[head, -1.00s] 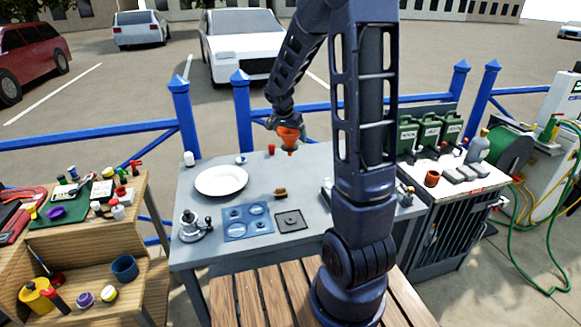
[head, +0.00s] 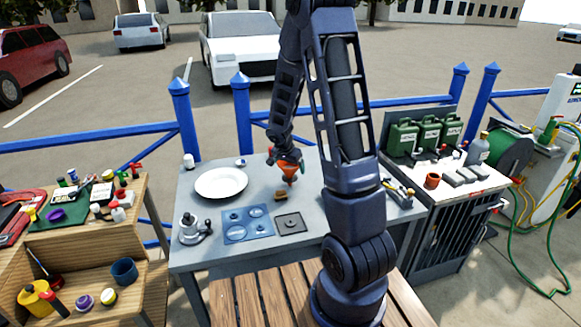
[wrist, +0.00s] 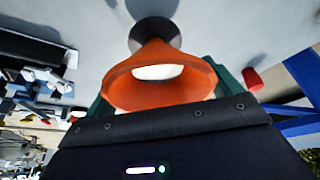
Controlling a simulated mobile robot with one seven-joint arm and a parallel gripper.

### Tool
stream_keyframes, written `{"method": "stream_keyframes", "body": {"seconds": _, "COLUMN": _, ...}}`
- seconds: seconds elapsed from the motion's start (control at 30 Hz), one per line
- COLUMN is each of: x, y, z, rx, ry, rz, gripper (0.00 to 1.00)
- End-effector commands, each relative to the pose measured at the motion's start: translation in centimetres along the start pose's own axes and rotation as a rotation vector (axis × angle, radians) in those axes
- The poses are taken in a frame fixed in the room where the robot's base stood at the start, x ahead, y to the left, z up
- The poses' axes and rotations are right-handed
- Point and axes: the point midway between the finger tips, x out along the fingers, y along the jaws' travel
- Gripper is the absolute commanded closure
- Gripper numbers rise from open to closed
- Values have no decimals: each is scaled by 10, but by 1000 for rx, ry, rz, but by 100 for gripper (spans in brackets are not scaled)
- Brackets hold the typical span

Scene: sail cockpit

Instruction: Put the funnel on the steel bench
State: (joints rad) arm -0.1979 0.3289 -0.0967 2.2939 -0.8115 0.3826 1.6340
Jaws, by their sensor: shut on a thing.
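The orange funnel (head: 288,169) is in my gripper (head: 287,161), spout down, above the back middle of the grey steel bench (head: 260,178). In the wrist view the funnel's wide orange mouth (wrist: 160,82) faces the camera, and my gripper (wrist: 165,95) is shut on it. The dark spout end (wrist: 155,35) is near the grey bench surface. I cannot tell whether the tip touches the bench.
A white plate (head: 221,183) lies left of the funnel, and a small brown block (head: 281,195) lies just in front of it. A blue tray (head: 247,222), a dark square plate (head: 290,223) and a grey metal device (head: 193,229) are at the front. Bare bench shows between them.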

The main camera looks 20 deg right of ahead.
Motion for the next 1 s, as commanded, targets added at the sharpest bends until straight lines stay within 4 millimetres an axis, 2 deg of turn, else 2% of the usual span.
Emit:
{"method": "stream_keyframes", "body": {"seconds": 0.37, "x": 3, "y": 0, "z": 1, "rx": 0, "ry": 0, "rz": 0, "gripper": 33}}
{"method": "stream_keyframes", "body": {"seconds": 0.4, "x": 3, "y": 0, "z": 1, "rx": 1, "ry": 0, "rz": 0, "gripper": 4}}
{"method": "stream_keyframes", "body": {"seconds": 0.43, "x": 3, "y": 0, "z": 1, "rx": 1, "ry": 0, "rz": 0, "gripper": 0}}
{"method": "stream_keyframes", "body": {"seconds": 0.77, "x": 0, "y": 0, "z": 0, "rx": 1, "ry": 0, "rz": 0, "gripper": 0}}
{"method": "stream_keyframes", "body": {"seconds": 1.0, "x": -29, "y": 0, "z": -1, "rx": 2, "ry": 2, "rz": -2, "gripper": 0}}
